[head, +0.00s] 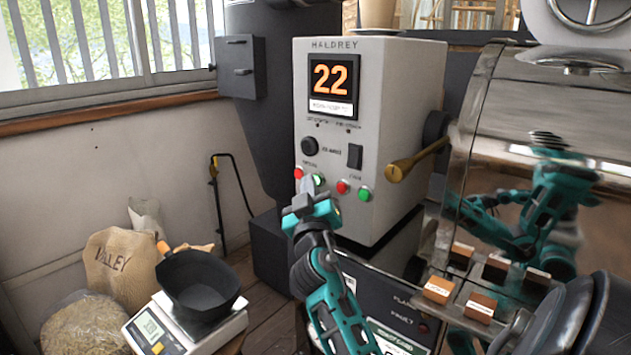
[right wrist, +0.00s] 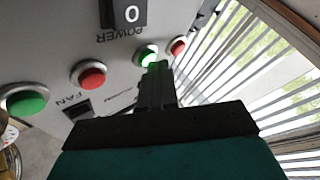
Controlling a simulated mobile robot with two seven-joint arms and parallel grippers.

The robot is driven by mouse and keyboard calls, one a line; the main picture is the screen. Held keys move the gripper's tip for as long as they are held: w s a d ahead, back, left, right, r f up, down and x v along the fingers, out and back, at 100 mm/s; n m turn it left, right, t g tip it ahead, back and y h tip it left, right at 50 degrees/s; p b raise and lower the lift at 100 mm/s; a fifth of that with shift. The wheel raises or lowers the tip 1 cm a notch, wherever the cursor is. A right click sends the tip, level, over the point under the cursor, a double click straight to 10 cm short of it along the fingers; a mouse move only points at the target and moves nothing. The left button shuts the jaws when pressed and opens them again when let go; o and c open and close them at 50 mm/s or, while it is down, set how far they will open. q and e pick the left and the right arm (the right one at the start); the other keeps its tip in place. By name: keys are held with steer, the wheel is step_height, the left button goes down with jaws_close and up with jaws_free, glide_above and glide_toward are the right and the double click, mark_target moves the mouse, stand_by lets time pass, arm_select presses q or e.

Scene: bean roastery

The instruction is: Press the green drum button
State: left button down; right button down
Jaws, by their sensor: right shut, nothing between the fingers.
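The grey control panel (head: 375,75) carries two pairs of red and green buttons. In the left pair, the green drum button (head: 319,179) glows brightly, beside a red button (head: 298,173). My right gripper (head: 305,186) is shut and empty, its fingertips just in front of this pair. In the right wrist view the closed fingertips (right wrist: 157,70) overlap the edge of the lit green button (right wrist: 148,54). I cannot tell whether they touch it. The neighbouring red button (right wrist: 178,47) is clear of the fingers. My left gripper is not in view.
The second pair, a red button (head: 342,187) and a green button (head: 364,194), sits close to the right. A brass-coloured handle (head: 398,171) juts out farther right. A scale (head: 158,329) with a black pan (head: 197,284) stands lower left.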

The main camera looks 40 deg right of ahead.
stand_by(0.5)
steer(key=shift+s+a+b, duration=0.1)
steer(key=shift+a+b, duration=0.2)
steer(key=shift+a, duration=0.45)
steer(key=shift+a, duration=0.1)
steer(key=a, duration=0.1)
steer(key=a+b, duration=0.1)
steer(key=a, duration=0.2)
steer(key=shift+s+a+b, duration=0.25)
steer(key=shift+a+b, duration=0.1)
steer(key=shift+a, duration=0.05)
steer(key=shift+d, duration=0.1)
